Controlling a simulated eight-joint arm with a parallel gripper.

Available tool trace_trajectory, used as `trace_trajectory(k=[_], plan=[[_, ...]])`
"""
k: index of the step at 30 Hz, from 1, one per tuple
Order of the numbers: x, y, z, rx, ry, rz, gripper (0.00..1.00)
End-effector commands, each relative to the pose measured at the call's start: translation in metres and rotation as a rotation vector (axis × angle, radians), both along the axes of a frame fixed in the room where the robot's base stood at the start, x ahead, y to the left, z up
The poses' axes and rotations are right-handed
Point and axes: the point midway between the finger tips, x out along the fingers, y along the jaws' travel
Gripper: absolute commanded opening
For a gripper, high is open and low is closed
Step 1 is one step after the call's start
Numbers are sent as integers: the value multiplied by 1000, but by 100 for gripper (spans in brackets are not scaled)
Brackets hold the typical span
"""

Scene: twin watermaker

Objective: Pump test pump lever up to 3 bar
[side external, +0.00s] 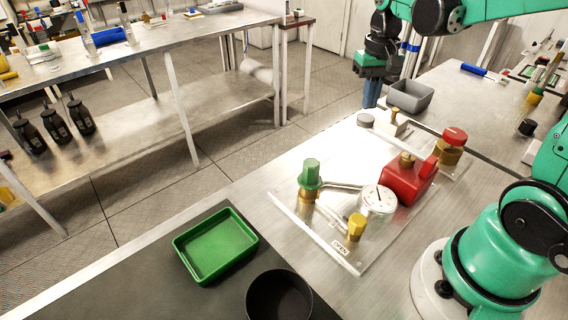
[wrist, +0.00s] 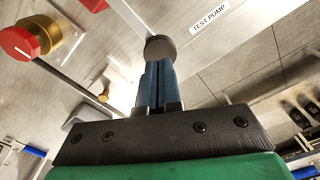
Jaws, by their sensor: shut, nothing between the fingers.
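The test pump area has a dark grey round knob (side external: 365,120) at the back left edge of the clear plate, likely the lever's end. In the wrist view this knob (wrist: 160,47) sits right at my fingertips, beside the "TEST PUMP" label (wrist: 209,19). My gripper (side external: 371,104) points down just above the knob, its blue fingers shut and empty. I cannot tell whether they touch it. A white round pressure gauge (side external: 378,199) stands near the plate's middle; its reading is too small to tell. The lever's shaft is not clearly visible.
On the plate are a green-capped valve (side external: 311,174), a red block (side external: 408,184), a yellow knob (side external: 356,226) by an "OPEN" label and a red-capped brass valve (side external: 453,144). A grey bin (side external: 409,97) stands close behind my gripper. A green tray (side external: 216,246) and black bowl (side external: 279,298) lie in front.

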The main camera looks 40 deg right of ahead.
Motion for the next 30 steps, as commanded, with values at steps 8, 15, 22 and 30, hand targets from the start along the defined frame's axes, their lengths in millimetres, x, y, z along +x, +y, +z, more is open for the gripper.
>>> trace_trajectory(k=[8,15,22,30], plan=[[0,0,-12,0,0,0,0],[0,0,-24,0,0,0,0],[0,0,-35,0,0,0,0],[0,0,-49,1,1,0,0]])
